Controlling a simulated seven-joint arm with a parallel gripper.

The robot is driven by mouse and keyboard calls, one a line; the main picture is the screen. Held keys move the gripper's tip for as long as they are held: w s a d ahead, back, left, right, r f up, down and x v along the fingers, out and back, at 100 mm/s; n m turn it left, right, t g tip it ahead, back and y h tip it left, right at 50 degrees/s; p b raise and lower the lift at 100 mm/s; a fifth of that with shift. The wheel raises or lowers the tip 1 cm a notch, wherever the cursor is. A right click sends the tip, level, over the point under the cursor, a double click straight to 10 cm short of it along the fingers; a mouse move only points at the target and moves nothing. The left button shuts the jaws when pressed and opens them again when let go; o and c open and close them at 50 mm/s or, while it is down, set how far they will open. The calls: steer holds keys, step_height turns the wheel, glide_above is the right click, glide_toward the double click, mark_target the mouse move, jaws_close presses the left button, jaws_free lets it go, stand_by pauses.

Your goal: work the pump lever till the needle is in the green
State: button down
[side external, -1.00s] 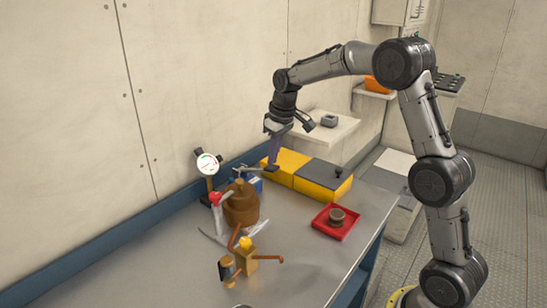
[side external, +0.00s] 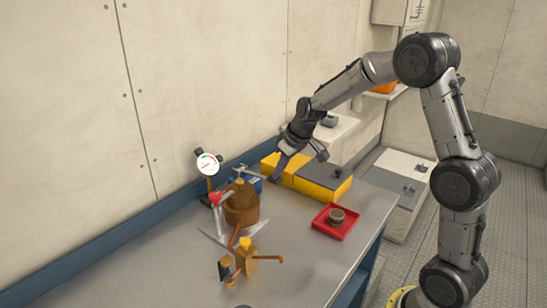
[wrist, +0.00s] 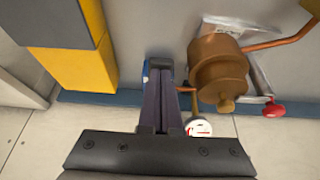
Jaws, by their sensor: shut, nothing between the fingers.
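The brown rounded pump body (side external: 242,205) stands on the bench on a pale metal base. The red knob (side external: 216,198) of a lever shows at its left side; in the wrist view the red knob (wrist: 272,109) sits to the right of the brown body (wrist: 217,70). The round white gauge (side external: 208,164) stands behind on a post, with red and green marks; I cannot tell its needle reading. My gripper (side external: 274,180) is shut and empty, pointing down, to the right of the pump and apart from the red knob. Its fingers (wrist: 160,80) show in the wrist view.
A yellow and grey case (side external: 308,172) lies right of my gripper. A blue object (side external: 252,184) is behind the pump. A red tray (side external: 335,223) holds a round part. A yellow block with copper pipes (side external: 246,258) stands in front. The bench front right is clear.

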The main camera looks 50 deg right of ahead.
steer(key=shift+s+f, duration=0.3)
steer(key=shift+f, duration=0.55)
steer(key=shift+s+f, duration=0.3)
steer(key=shift+f, duration=0.7)
steer(key=v, duration=1.4)
steer(key=shift+s+r, duration=0.2)
steer(key=shift+r, duration=0.1)
